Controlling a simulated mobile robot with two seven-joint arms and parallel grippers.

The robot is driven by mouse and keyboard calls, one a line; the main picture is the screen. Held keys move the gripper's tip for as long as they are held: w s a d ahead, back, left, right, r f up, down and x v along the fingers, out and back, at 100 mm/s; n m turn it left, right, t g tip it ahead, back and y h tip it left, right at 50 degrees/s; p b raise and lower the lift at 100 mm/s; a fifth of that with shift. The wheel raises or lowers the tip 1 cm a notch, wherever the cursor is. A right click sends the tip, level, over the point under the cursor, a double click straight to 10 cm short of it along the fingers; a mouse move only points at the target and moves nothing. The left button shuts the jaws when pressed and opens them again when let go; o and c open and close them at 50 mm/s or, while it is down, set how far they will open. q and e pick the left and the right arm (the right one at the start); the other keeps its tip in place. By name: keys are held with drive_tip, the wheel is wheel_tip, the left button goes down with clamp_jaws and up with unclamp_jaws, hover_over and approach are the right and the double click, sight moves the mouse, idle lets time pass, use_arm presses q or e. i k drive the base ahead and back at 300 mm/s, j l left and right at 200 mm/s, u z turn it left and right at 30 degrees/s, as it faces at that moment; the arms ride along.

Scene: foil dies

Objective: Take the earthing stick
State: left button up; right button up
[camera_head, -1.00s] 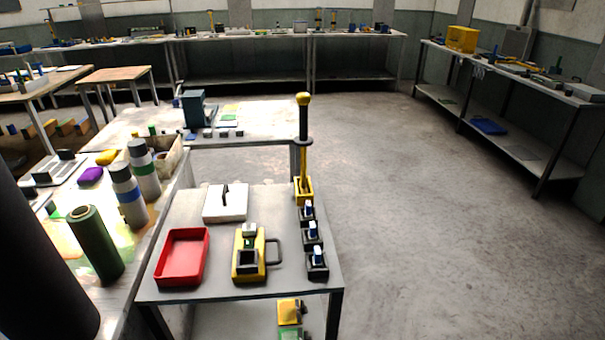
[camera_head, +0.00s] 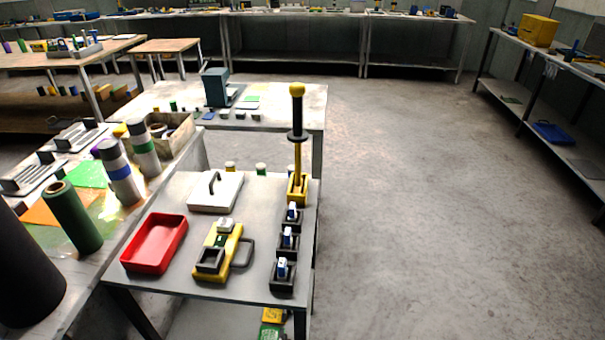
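The earthing stick (camera_head: 297,125) stands upright at the back right corner of the small grey table (camera_head: 262,290). It has a yellow knob on top, a black grip with a dark collar, and a yellow lower shaft. Its foot sits in a yellow holder (camera_head: 297,188). Neither of my grippers shows in the head view, and nothing is touching the stick.
On the same table are a red tray (camera_head: 133,268), a yellow device with a black handle (camera_head: 217,252), a white lidded plate (camera_head: 215,203) and three black blocks with blue-white tops (camera_head: 287,240). Foil rolls (camera_head: 74,222) stand on the left bench. Floor right of the table is clear.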

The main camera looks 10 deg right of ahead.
sight(297, 135)
drive_tip(key=i+l+u, duration=0.1)
drive_tip(key=l+u, duration=0.25)
drive_tip(key=l, duration=0.75)
drive_tip(key=l+u, duration=0.35)
drive_tip(key=l, duration=0.7)
drive_tip(key=i+l+u, duration=0.15)
drive_tip(key=l, duration=0.35)
drive_tip(key=i+l+u, duration=0.2)
drive_tip(key=l, duration=0.35)
drive_tip(key=i+l+u, duration=0.1)
drive_tip(key=l, duration=0.2)
drive_tip(key=i+l+u, duration=0.15)
drive_tip(key=l, duration=0.2)
drive_tip(key=i+l+u, duration=0.1)
drive_tip(key=l, duration=0.25)
drive_tip(key=i, duration=0.1)
